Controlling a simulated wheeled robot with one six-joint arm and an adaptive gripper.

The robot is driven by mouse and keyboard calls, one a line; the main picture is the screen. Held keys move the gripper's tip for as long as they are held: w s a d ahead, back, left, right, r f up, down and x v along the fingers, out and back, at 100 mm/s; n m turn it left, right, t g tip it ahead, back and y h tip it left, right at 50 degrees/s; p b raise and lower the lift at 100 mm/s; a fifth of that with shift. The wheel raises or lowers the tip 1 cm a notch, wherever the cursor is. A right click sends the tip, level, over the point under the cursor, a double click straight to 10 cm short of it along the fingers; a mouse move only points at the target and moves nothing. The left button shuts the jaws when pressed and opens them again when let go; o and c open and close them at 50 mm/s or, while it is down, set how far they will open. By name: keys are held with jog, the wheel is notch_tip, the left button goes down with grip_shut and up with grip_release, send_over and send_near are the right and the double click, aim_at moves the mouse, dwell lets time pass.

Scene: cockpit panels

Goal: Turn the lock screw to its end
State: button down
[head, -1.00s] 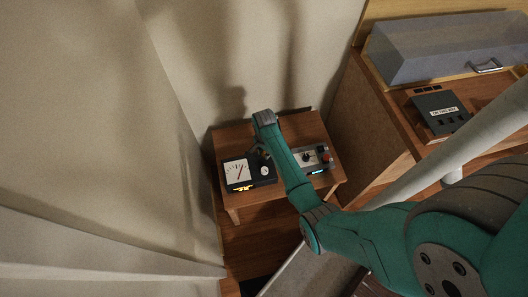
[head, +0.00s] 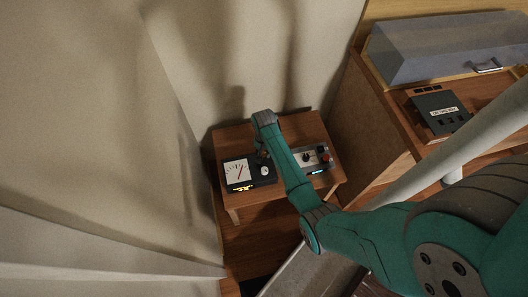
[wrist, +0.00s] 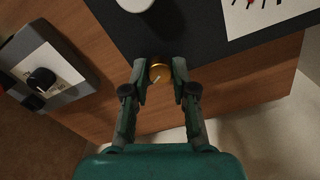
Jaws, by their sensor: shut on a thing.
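The lock screw (wrist: 159,69) is a small round brass-coloured head with a pale pointer line, at the edge of the black meter panel (wrist: 190,38) in the wrist view. My gripper (wrist: 159,78) has one finger on either side of it and is shut on it. In the head view my gripper (head: 262,154) is at the far edge of the meter box (head: 238,186), and the lock screw is hidden there. The box carries a white dial (head: 236,171) with a red needle and a white knob (head: 264,170).
A grey control box (head: 312,158) with a black knob and a red button stands beside the meter on the small wooden table (head: 233,136). It also shows at left in the wrist view (wrist: 60,95). A wooden cabinet (head: 375,130) stands at right; a wall is close behind the table.

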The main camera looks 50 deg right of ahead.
aim_at(264, 153)
jog(key=n, duration=1.2)
jog(key=shift+n, duration=0.3)
dwell(0.4)
jog(key=c, duration=0.9)
grip_release()
jog(key=shift+c, duration=0.2)
notch_tip(264, 153, up, 12)
